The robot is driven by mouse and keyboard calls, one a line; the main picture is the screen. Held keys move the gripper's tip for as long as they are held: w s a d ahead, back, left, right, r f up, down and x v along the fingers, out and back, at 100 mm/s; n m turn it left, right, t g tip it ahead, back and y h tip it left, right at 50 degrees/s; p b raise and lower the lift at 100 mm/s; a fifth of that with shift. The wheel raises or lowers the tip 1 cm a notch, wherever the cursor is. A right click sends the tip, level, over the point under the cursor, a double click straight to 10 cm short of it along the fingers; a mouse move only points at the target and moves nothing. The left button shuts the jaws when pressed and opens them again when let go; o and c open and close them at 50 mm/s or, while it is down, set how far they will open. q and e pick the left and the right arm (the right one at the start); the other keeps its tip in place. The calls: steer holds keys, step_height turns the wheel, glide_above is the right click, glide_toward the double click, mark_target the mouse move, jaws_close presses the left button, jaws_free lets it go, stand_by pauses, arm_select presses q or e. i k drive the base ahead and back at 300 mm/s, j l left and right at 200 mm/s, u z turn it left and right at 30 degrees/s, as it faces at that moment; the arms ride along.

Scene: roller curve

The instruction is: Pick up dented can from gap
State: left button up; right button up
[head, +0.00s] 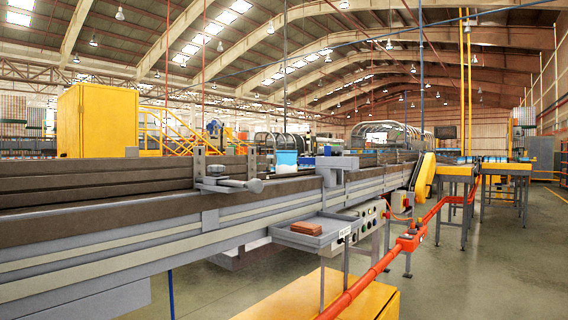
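I cannot make out a dented can or a clear gap holding one in the head view. A small blue and whitish thing (286,158) shows just behind the conveyor's upper rail, partly hidden; I cannot tell what it is. The long grey and brown conveyor (170,240) runs from the left edge toward the back right. Neither of my grippers shows in the head view.
A grey tray (287,236) on the conveyor's near side holds a reddish-brown block (320,228). A grey clamp with a lever (228,184) sits on the rail. An orange rail (408,243) and a yellow box (375,299) stand front right. Open floor (490,285) lies right.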

mark_target(286, 158)
steer(key=i+l+u, duration=0.15)
steer(key=l, duration=0.3)
steer(key=i+l+u, duration=0.1)
steer(key=l, duration=0.35)
steer(key=i+l+u, duration=0.15)
steer(key=l, duration=0.35)
steer(key=i+l+u, duration=0.15)
steer(key=l, duration=0.35)
steer(key=i+l+u, duration=0.1)
steer(key=l, duration=0.45)
steer(key=i+l+u, duration=0.15)
steer(key=l, duration=0.35)
